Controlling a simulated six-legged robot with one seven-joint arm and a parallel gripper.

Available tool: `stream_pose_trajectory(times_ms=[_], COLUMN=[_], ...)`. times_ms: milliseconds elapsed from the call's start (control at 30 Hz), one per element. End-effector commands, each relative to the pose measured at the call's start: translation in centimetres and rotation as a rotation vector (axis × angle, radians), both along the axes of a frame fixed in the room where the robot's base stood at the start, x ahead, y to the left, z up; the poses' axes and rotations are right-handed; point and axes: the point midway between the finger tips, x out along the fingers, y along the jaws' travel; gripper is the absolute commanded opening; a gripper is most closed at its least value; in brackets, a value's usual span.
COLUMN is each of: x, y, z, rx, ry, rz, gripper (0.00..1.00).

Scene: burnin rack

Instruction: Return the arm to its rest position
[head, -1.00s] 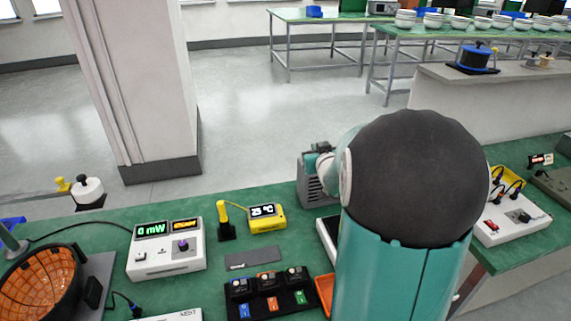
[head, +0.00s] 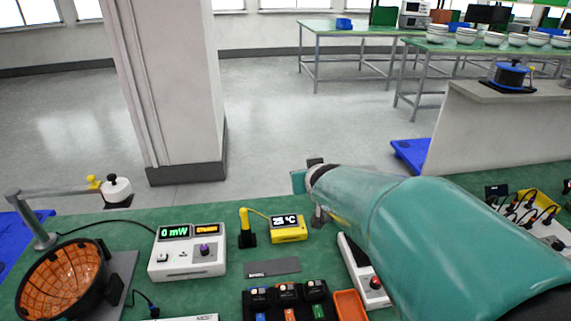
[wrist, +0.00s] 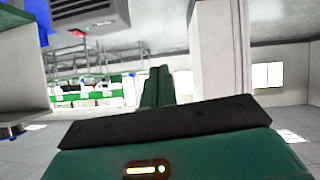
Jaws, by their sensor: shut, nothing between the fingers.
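My teal arm reaches from the lower right of the head view over the green bench (head: 110,222). Its far end is beyond the yellow temperature display, near the bench's back edge. My gripper (wrist: 158,72) shows in the wrist view as two green fingers pressed together with nothing between them. In the head view the gripper is small and partly hidden by my arm. The wrist view looks out across the room, with a grey vented box (wrist: 90,15) at the top left.
A power meter (head: 190,250) reading 0 mW, a yellow temperature display (head: 289,232), an orange-lined dark bowl (head: 62,283), an orange tray (head: 350,305) and a white device (head: 352,262) are on the bench. A pillar (head: 175,90) stands behind. Open floor lies beyond.

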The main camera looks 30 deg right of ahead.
Motion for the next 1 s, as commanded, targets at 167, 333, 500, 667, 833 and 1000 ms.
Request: stream_pose_trajectory(times_ms=[167,333,500,667,833,1000], x=[0.0,0.0,-0.1,-2.0,-7.4,-14.1], y=[0.1,0.0,0.2,3.2,9.5,15.1], z=[0.0,0.0,0.1,0.5,0.6,0.1], rx=[0.001,0.0,0.002,0.026,0.086,0.138], ry=[0.002,0.001,0.005,0.062,0.214,0.382], rz=[0.0,0.0,0.002,0.028,0.104,0.206], gripper=[0.0,0.0,0.0,0.0,0.0,0.0])
